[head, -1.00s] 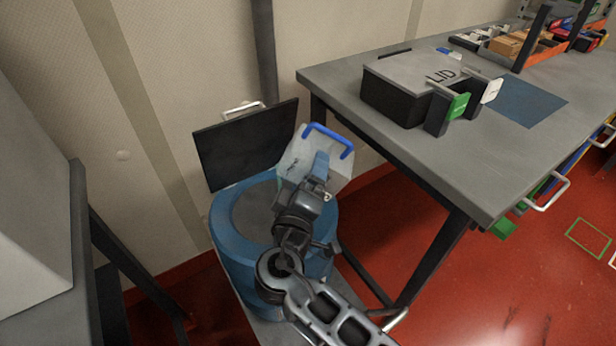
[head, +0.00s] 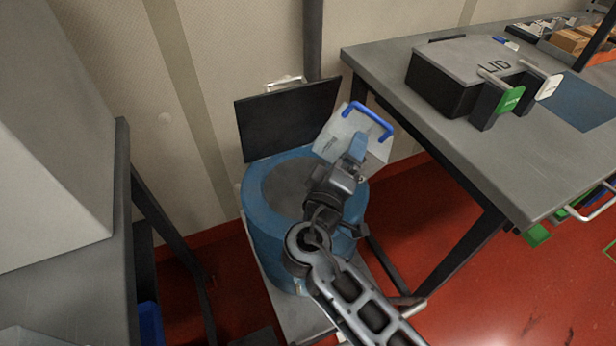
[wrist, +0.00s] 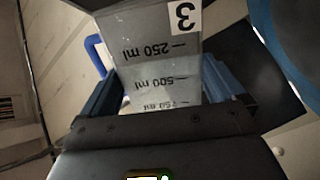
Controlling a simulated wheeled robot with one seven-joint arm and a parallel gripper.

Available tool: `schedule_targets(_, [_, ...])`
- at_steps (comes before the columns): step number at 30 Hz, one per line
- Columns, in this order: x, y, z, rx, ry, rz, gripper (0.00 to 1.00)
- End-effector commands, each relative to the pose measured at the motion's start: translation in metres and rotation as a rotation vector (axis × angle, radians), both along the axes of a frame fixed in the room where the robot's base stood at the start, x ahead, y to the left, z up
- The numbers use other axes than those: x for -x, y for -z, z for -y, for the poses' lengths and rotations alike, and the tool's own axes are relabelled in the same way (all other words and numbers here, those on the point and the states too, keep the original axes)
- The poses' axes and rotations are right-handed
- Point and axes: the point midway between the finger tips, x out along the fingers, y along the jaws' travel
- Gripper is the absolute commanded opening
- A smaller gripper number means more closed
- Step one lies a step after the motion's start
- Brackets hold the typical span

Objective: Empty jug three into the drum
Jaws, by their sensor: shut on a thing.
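My gripper (head: 354,152) is shut on a clear, pale jug (head: 336,130) with a blue handle. The jug is tilted, above the right rear side of the blue drum (head: 262,222). In the wrist view the jug (wrist: 150,75) sits between my blue fingers, with a "3" label and ml marks upside down in the picture. I cannot tell how much it holds or whether anything is flowing. The drum has a grey round top area, and its dark lid panel (head: 285,118) stands raised behind. My arm hides part of the drum's right side.
A grey workbench (head: 440,130) stands to the right, with a black box marked LID (head: 440,92) and green and white tags on it. A grey bench (head: 70,265) with a pale block is at the left. The wall is close behind the drum.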

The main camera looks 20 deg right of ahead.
Motion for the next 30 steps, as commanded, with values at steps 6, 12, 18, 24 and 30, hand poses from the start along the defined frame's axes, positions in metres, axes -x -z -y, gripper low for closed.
schedule_targets(6, [-0.0011,-0.0054,-0.0008,0.024,0.000,-0.020,0.47])
schedule_targets(12, [-0.0025,-0.0094,-0.0022,0.060,0.000,-0.057,0.47])
schedule_targets(18, [-0.0033,-0.0113,-0.0030,0.086,0.000,-0.083,0.47])
schedule_targets(24, [-0.0035,-0.0113,-0.0032,0.094,0.000,-0.090,0.47])
schedule_targets(30, [-0.0034,-0.0111,-0.0032,0.094,0.000,-0.090,0.47])
